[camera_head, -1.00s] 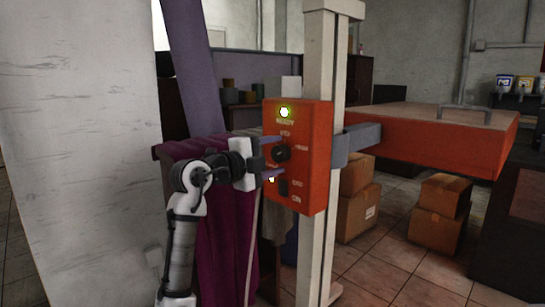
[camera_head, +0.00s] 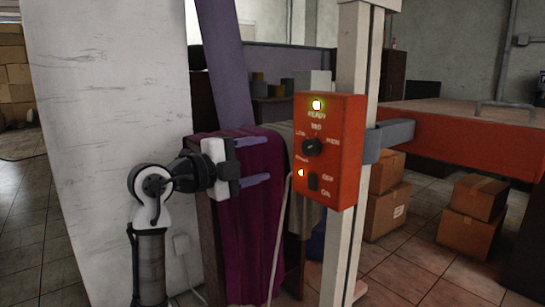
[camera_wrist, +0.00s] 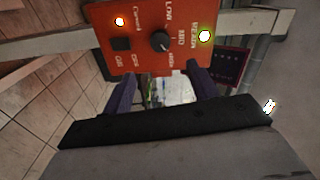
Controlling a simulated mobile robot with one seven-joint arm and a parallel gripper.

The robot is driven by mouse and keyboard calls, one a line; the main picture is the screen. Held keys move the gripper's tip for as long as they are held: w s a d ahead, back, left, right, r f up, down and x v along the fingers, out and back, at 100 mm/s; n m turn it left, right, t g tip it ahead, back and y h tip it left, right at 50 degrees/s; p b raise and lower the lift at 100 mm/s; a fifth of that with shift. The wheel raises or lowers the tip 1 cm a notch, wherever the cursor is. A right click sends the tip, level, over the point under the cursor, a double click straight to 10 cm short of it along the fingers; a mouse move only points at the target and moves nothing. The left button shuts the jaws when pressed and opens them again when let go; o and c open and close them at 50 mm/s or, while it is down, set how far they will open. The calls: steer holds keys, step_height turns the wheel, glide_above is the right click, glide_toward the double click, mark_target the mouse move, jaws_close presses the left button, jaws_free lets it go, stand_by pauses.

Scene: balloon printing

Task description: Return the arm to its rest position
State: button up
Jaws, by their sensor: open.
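My gripper (camera_head: 262,160) is open and empty, its two purple-grey fingers pointing right toward the orange control box (camera_head: 345,180). In the head view there is a gap between the fingertips and the box. The box has a black knob (camera_head: 313,147), a dark switch (camera_head: 313,182), a lit green light (camera_head: 316,104) labelled READY and a small lit light (camera_head: 301,173). In the wrist view the box (camera_wrist: 135,50) lies beyond my open fingers (camera_wrist: 158,84), with its knob (camera_wrist: 160,41) between and above them.
The box is mounted on a pale upright post (camera_head: 367,60). A purple cloth (camera_head: 252,225) hangs behind my gripper. A white panel (camera_head: 105,120) stands at the left. Cardboard boxes (camera_head: 470,212) sit on the tiled floor, below an orange-sided table (camera_head: 450,145).

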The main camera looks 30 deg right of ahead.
steer(key=shift+a, duration=0.3)
